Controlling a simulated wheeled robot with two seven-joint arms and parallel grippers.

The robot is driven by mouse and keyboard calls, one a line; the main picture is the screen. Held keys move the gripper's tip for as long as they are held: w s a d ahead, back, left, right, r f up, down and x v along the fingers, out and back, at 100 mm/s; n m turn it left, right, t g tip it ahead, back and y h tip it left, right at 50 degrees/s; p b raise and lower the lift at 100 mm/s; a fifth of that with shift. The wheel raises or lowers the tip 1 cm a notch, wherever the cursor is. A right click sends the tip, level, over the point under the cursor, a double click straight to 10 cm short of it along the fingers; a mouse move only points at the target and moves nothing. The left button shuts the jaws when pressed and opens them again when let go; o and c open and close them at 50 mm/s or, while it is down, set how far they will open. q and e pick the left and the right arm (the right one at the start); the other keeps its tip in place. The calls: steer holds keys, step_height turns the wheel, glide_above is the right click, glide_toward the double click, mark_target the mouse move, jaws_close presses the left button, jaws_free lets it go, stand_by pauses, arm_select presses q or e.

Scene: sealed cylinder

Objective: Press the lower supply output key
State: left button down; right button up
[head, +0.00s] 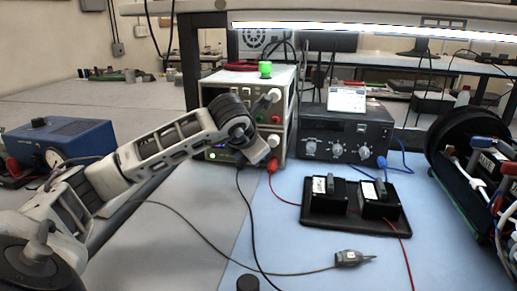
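Two light-coloured supply units stand stacked at the back centre of the bench. The upper supply (248,78) has a green-topped item on it. The lower supply (220,154) shows a lit green display at its left, with red and green terminals at its right. My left gripper (258,142) is directly in front of the stack, with the dark wrist covering much of both front panels. The lower output key cannot be made out behind it. I cannot tell whether the fingertips touch the panel or how far apart they are. My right gripper is not in view.
A dark instrument with knobs (345,133) stands right of the stack. A black tray (355,216) holds two black blocks. Red and black leads and a grey cable with a connector (350,258) cross the blue mat. A blue box (58,141) stands left; a large black cylinder (470,170) is right.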

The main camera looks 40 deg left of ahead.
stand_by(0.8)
arm_select(q)
steer(key=shift+w+a, duration=0.2)
steer(key=shift+w, duration=0.15)
steer(key=shift+w, duration=0.1)
stand_by(0.5)
steer(key=shift+w+a, duration=0.2)
steer(key=shift+w, duration=0.05)
stand_by(0.4)
steer(key=shift+s+d, duration=0.1)
steer(key=shift+s, duration=0.05)
steer(key=shift+s+b, duration=0.2)
steer(key=shift+b, duration=0.1)
steer(key=shift+s+d, duration=0.3)
steer(key=shift+s, duration=0.05)
